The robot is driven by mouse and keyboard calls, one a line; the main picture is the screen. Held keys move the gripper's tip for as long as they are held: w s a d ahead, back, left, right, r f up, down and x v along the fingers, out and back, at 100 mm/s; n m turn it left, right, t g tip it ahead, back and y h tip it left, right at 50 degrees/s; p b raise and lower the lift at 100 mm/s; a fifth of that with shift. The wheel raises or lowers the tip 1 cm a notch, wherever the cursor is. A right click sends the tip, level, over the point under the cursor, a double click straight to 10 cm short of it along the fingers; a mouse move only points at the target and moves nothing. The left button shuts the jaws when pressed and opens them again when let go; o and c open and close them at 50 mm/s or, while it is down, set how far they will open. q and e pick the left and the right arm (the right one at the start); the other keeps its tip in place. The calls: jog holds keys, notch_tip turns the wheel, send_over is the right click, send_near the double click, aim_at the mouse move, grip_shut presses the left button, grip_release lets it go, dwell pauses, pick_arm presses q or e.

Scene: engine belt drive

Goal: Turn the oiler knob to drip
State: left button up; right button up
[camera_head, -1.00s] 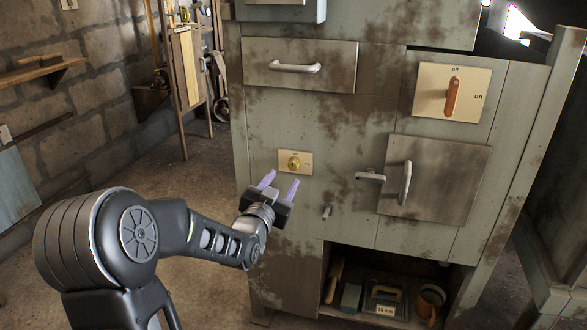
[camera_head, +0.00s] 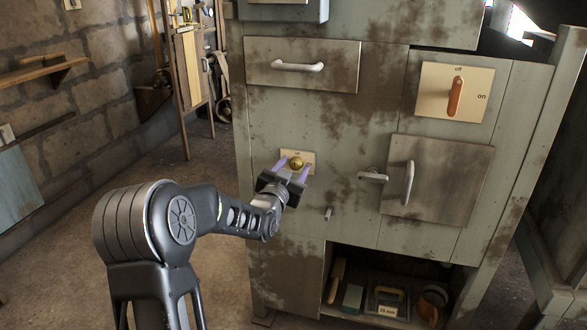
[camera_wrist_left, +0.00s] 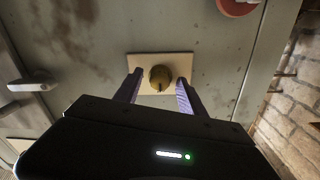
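The oiler knob (camera_head: 296,163) is a small round brass knob on a cream plate (camera_head: 309,157) on the front of the grey-green cabinet. In the left wrist view the knob (camera_wrist_left: 160,78) sits on its plate (camera_wrist_left: 146,61), with a dark mark at its lower edge. My left gripper (camera_head: 291,167) is open, one purple finger on each side of the knob. In the left wrist view the fingers (camera_wrist_left: 159,88) stand apart from the knob, with gaps on both sides. The plate's lettering is too small to read. My right gripper is not in view.
The cabinet has a drawer handle (camera_head: 298,66) above, a metal door (camera_head: 436,178) with handles to the right, and an orange on/off switch (camera_head: 455,97) at upper right. A small peg (camera_head: 328,213) sticks out below right. An open shelf holds tools at the bottom.

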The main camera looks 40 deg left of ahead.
pick_arm(q)
grip_shut()
dwell(0.3)
